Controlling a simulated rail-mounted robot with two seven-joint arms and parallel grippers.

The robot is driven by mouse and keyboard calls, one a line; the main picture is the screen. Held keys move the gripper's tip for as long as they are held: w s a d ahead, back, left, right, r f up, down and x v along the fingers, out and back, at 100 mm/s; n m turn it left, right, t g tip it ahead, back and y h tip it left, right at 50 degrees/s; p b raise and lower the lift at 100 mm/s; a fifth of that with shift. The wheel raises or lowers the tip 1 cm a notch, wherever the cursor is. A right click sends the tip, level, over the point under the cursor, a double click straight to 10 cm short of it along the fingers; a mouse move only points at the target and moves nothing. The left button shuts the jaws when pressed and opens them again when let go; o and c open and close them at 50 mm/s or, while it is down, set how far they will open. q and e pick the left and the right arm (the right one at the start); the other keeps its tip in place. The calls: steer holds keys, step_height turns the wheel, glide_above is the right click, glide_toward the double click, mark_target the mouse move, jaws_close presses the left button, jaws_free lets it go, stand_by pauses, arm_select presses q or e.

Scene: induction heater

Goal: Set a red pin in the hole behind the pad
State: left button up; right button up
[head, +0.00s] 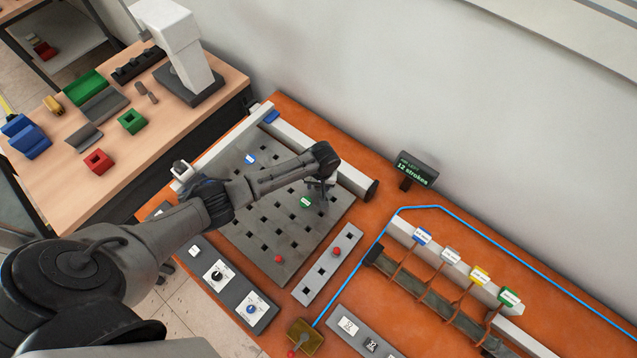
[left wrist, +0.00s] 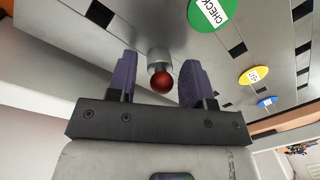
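The grey plate with square holes (head: 282,222) lies on the orange bench. My left gripper (head: 322,186) is low over its far right part, beside the green pad (head: 305,202), which reads "CHECK" in the left wrist view (left wrist: 212,12). In that view the purple fingers (left wrist: 158,84) stand apart on either side of a red-headed pin (left wrist: 161,82), with gaps to both. A metal collar shows behind its red head; its foot is hidden. One red pin (head: 278,259) stands near the plate's front, another (head: 336,251) in the small grey strip (head: 318,281). My right gripper is out of view.
A blue pad (head: 250,158) lies farther back on the plate; a yellow pad (left wrist: 253,75) shows in the wrist view. A display (head: 415,170) reads "12 strokes". A control panel (head: 233,290) lies in front. A blue cable (head: 380,235) and a tagged rack (head: 440,300) stand right.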

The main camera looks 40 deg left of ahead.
arm_select(q)
steer(key=shift+o, duration=0.7)
step_height(320, 180, up, 14)
steer(key=d+p, duration=0.1)
steer(key=shift+w, duration=0.35)
steer(key=shift+f, duration=0.15)
